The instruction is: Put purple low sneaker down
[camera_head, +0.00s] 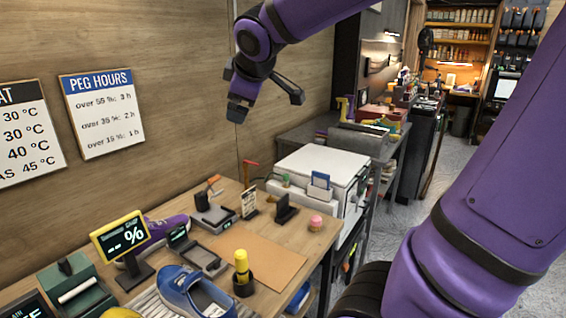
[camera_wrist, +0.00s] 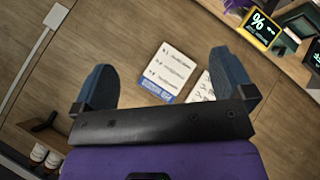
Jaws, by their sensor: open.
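The purple low sneaker (camera_head: 172,227) lies on the wooden table by the wall. The yellow-framed percent display in front of it hides part of it. My gripper (camera_head: 240,105) is raised high in front of the wood wall, well above the table and apart from the sneaker. In the wrist view my gripper (camera_wrist: 165,80) shows its two blue fingers spread wide with nothing between them. A blue sneaker (camera_head: 192,292) stands at the table's front, partly cut off by the frame.
A white box-like machine (camera_head: 322,172) stands to the right. Signs (camera_head: 102,112) hang on the wall.

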